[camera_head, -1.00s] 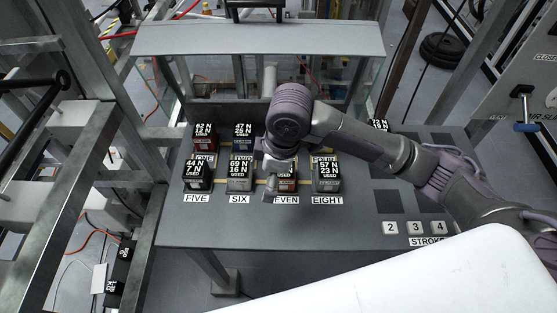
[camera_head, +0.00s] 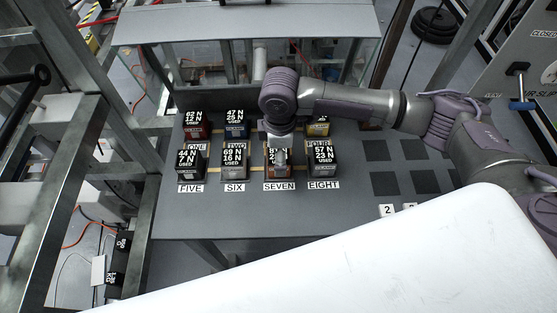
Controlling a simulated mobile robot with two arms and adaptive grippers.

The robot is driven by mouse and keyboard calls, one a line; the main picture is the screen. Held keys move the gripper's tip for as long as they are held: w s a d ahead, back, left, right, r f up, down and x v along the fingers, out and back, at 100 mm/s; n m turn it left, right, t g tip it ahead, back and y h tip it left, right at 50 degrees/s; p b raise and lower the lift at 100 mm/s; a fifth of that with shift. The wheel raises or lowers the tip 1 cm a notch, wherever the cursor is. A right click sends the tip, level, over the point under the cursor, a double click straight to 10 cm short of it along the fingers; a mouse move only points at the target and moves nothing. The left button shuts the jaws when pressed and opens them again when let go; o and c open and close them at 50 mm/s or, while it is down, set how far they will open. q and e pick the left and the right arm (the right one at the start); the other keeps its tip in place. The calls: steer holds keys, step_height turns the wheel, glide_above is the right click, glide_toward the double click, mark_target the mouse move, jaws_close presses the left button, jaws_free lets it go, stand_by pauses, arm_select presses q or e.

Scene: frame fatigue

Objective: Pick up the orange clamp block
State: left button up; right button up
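The orange clamp block (camera_head: 271,174) stands on the grey table above the SEVEN label, in the front row. Its upper part is largely covered by my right gripper (camera_head: 280,158), which points down over it. Whether the fingers touch the block or stand just above it, I cannot tell. The fingers are too small and too covered to show whether they are open or shut. My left gripper is not in view.
Neighbouring blocks stand close: a grey SIX block (camera_head: 234,160) to the left and an EIGHT block (camera_head: 323,161) to the right. Behind are a red block (camera_head: 196,128), a blue block (camera_head: 236,127) and a yellow block (camera_head: 318,126). Dark empty squares (camera_head: 384,183) lie to the right.

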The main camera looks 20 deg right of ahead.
steer(key=f, duration=0.5)
steer(key=shift+w+p, duration=0.3)
steer(key=shift+r, duration=0.15)
steer(key=c, duration=1.5)
